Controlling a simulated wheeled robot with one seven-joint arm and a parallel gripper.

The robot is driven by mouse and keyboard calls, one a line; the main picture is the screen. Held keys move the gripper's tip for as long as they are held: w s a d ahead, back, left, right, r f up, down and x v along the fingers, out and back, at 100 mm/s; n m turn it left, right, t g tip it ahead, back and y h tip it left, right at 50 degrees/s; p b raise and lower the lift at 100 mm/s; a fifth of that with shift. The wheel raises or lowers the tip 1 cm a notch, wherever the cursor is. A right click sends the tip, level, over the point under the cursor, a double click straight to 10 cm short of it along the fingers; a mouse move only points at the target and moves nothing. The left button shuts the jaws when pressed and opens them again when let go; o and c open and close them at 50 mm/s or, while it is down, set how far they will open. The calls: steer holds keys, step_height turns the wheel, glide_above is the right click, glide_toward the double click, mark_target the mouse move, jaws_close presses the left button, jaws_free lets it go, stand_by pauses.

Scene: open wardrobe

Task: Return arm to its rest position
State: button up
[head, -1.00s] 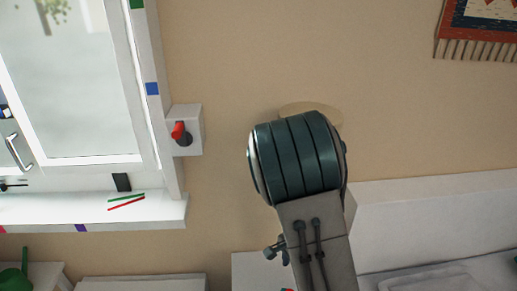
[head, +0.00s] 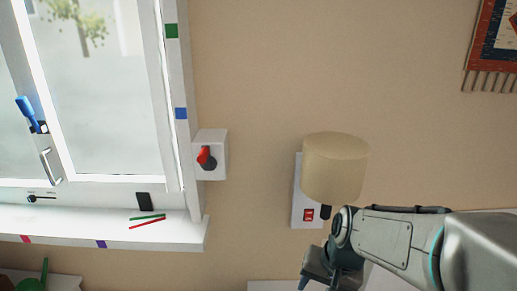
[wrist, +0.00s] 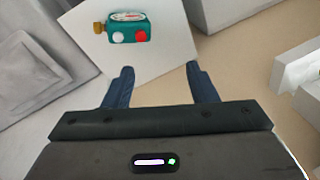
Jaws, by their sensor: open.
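My arm reaches in from the right edge of the head view, with my gripper (head: 318,280) low at the bottom, below the lamp and partly cut off by the frame. In the wrist view my gripper (wrist: 160,88) shows its two dark blue fingers spread apart with nothing between them. Beyond the fingertips a white surface carries a teal device (wrist: 128,27) with a dial, a white knob and a red knob. The fingers are apart from it.
A beige lampshade (head: 335,168) is close above my wrist, before a white panel with a red switch (head: 308,214). A white box with a red knob (head: 207,157) is on the wall beside the window (head: 110,90). Pens (head: 147,222) lie on the sill. Open wall is above.

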steer(key=s+d+r+n+t+h, duration=0.1)
steer(key=s+d+r+n+h, duration=0.1)
steer(key=s+r, duration=0.3)
steer(key=shift+s+r+n+t, duration=0.3)
steer(key=shift+s+r+n, duration=0.1)
steer(key=shift+s+n, duration=0.45)
